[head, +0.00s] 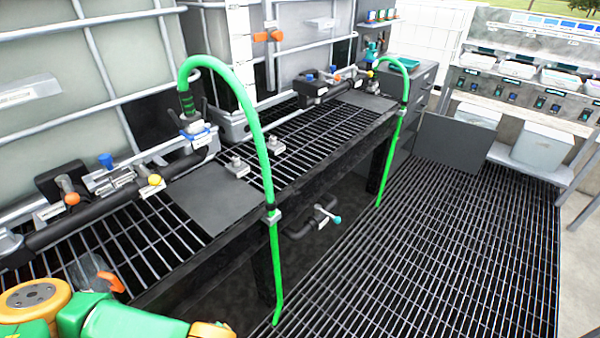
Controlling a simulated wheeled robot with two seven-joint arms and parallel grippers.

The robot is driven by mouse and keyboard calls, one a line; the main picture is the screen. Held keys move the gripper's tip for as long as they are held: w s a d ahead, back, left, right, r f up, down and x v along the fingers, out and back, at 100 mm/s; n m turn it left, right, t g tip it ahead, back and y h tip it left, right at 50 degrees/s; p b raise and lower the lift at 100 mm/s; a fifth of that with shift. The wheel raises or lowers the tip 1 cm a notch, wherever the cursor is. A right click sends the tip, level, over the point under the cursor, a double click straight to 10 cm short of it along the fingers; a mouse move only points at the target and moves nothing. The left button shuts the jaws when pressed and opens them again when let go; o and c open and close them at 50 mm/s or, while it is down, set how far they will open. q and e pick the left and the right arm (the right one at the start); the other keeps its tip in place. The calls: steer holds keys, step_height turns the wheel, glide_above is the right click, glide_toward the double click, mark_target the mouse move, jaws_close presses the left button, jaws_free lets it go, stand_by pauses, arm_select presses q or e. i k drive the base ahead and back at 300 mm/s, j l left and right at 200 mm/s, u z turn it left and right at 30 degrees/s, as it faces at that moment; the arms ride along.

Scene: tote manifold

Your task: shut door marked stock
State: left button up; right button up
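A dark grey flat panel (452,143) stands upright above the floor grating, right of the bench's far end. It looks like a cabinet door swung open, projecting from the grey cabinet (423,80) behind it. I cannot read any marking on it, so I cannot confirm that it is the stock door. The cabinet's opening is mostly hidden. Parts of my green and orange arm show at the bottom left, far from the panel. Neither gripper's fingers can be made out.
Black floor grating (440,250) is clear in front of the panel. A long grated bench (330,135) runs along the left with pipes and valves. Green hoses (272,200) (395,135) hang over its edge. A rack with white bins (542,146) stands at the right.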

mark_target(455, 144)
steer(key=i+l+z, duration=1.1)
steer(key=i, duration=0.3)
steer(key=i+z, duration=0.4)
steer(key=i, duration=0.9)
steer(key=i+u, duration=0.15)
steer(key=i, duration=0.75)
steer(key=i+l, duration=0.2)
steer(key=i, duration=0.7)
steer(key=j+u, duration=0.05)
